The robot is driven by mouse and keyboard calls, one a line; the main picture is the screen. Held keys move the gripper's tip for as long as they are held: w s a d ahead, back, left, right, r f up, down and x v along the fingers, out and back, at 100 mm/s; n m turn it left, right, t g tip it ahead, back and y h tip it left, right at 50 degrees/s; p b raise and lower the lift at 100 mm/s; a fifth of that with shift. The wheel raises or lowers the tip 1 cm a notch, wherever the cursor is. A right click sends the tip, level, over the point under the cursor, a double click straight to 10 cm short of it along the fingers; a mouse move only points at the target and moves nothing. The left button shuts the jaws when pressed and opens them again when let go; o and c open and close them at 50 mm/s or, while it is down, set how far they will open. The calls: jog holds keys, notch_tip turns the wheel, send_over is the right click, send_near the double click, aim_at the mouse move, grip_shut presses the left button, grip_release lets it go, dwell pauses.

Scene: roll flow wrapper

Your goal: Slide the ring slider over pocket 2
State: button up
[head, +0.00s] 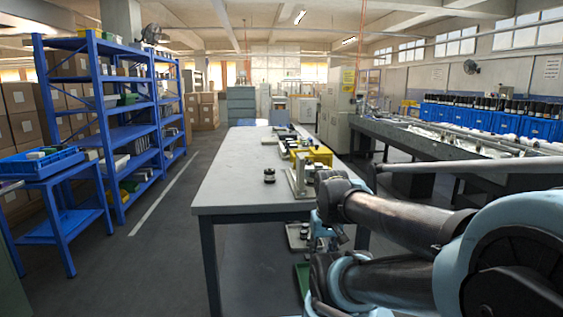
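I cannot make out the ring slider or pocket 2 in the head view; they are too small to tell or hidden. A small dark round piece (269,176) stands alone on the near part of the grey table (232,180). A pale upright fixture (299,178) stands at the table's right edge, partly behind my arm. My arm fills the lower right, with its joints in front of the table's near right corner. I cannot make out my gripper's fingers anywhere in this view.
Yellow bins (320,155) and small items line the table's right side; its left side is clear. A long bench (440,140) with blue crates is at right.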

jog(key=shift+a, duration=0.35)
jog(key=shift+o, duration=0.6)
notch_tip(320, 180, up, 37)
jog(key=g, duration=0.2)
send_over(301, 155)
jog(key=f, duration=1.6)
jog(key=shift+s+a+f, duration=0.1)
jog(key=shift+s+f, duration=0.1)
jog(key=shift+f, duration=0.2)
grip_shut()
